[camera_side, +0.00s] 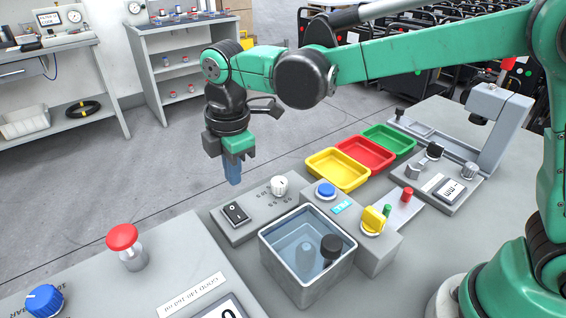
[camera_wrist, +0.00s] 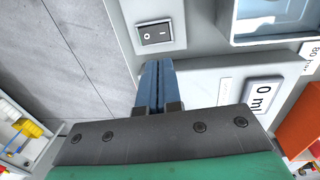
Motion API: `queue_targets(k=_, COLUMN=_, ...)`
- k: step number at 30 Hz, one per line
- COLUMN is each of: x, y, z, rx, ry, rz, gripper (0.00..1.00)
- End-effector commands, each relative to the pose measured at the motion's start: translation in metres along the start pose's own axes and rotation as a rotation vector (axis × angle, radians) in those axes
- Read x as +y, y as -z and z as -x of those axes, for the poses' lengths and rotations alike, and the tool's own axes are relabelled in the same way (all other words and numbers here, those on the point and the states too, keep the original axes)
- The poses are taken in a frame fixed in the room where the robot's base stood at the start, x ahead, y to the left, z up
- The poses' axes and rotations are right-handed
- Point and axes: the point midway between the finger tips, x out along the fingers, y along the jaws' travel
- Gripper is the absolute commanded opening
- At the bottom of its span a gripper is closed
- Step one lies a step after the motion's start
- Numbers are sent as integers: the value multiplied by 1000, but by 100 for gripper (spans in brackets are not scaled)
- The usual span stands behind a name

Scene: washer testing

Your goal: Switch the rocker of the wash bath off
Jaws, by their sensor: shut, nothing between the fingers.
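The rocker (camera_side: 235,214) is a black switch with white marks in a light frame, set in the grey panel left of the wash bath. It also shows in the wrist view (camera_wrist: 155,35). I cannot tell which side of it is pressed. The wash bath (camera_side: 268,250) is a square grey tank of clear liquid with a dark round-topped part inside. My gripper (camera_side: 233,182) is shut and empty, its blue fingers pointing down above the rocker panel and apart from it. In the wrist view its fingertips (camera_wrist: 151,66) show just below the rocker.
A white dial (camera_side: 278,185) sits on the same panel. A blue button (camera_side: 325,190) and a yellow knob (camera_side: 374,219) stand on the housing beside the bath. A red mushroom button (camera_side: 122,238) stands at left. Yellow (camera_side: 338,182), red and green trays lie behind.

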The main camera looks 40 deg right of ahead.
Motion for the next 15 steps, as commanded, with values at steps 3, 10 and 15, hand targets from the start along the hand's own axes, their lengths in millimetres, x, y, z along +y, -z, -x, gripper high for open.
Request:
queue_targets(k=3, x=-2, y=0, z=25, rx=0, ry=0, rz=0, gripper=0)
queue_targets(k=10, x=-2, y=0, z=50, rx=0, ry=0, rz=0, gripper=0)
queue_targets(k=15, x=-3, y=0, z=54, rx=0, ry=0, rz=0, gripper=0)
